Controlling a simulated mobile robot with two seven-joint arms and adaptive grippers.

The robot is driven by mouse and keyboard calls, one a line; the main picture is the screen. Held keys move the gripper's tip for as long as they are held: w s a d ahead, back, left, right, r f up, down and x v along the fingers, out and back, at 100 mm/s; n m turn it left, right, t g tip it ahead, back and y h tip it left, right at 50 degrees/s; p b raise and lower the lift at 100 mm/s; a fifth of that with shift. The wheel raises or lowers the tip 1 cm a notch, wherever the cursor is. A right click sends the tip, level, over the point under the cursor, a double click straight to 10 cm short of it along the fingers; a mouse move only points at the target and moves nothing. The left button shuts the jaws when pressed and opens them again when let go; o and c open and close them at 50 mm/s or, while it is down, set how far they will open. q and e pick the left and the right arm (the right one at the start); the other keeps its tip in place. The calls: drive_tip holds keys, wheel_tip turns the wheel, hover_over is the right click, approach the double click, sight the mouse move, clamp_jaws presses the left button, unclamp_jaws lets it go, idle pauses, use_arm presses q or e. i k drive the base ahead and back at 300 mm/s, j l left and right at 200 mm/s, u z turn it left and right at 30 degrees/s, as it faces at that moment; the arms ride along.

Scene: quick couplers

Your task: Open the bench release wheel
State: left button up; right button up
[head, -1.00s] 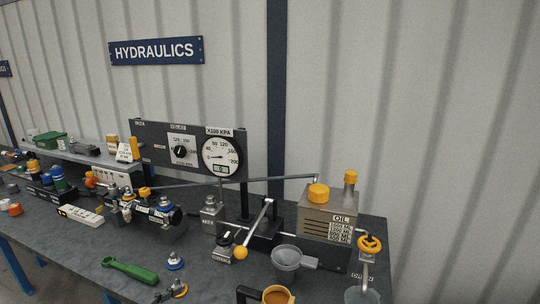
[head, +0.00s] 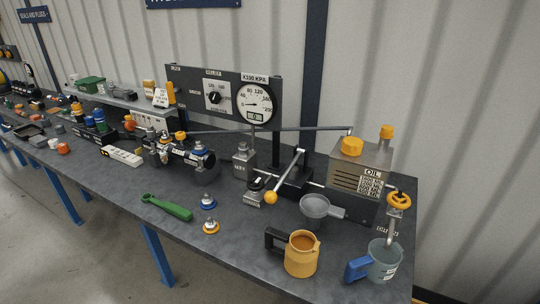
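Two wheels show on the bench in the head view. A small black wheel (head: 257,184) sits on a block beside the pump lever with the orange ball end (head: 271,197); its small label (head: 253,199) is too small to read. An orange handwheel (head: 399,200) sits on the tap at the right of the oil tank (head: 356,170). I cannot tell from the picture how far either wheel is turned. Neither of my grippers is in view.
A gauge panel (head: 188,93) stands behind. A grey funnel (head: 314,207), yellow jug (head: 301,254), blue-handled cup (head: 384,262), green wrench (head: 167,207) and two couplers (head: 209,201) (head: 211,227) lie around.

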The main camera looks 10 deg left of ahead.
sight(258, 184)
drive_tip(key=j+z, duration=0.75)
drive_tip(key=j, duration=0.15)
drive_tip(key=j+z, duration=0.35)
drive_tip(key=j, duration=0.1)
